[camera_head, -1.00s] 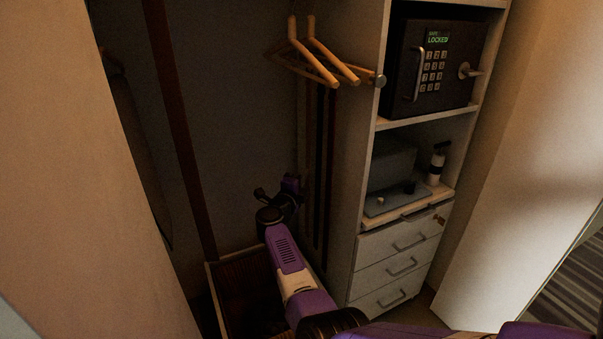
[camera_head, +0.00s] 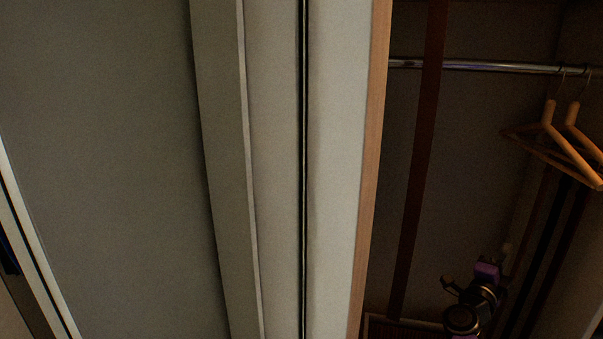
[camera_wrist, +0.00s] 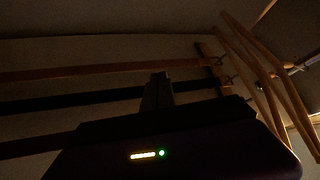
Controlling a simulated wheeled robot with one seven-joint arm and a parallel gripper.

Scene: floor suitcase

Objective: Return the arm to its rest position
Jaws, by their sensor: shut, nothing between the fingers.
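My gripper (camera_wrist: 158,88) shows in the wrist view as a dark shape with its fingers together and nothing held. In the head view my arm's end is low at the right, inside the dark closet. It is below the wooden hangers (camera_head: 560,150) and in front of the back wall. Dark straps (camera_head: 553,255) hang just right of it, and these straps also cross the wrist view (camera_wrist: 80,103). The fingertips are too dark in the head view to make out clearly.
A pale door panel edge (camera_head: 340,170) stands left of the closet opening, with a wide grey panel (camera_head: 100,150) further left. A metal rail (camera_head: 480,67) runs across the closet top. A dark red vertical strip (camera_head: 420,160) stands left of my arm.

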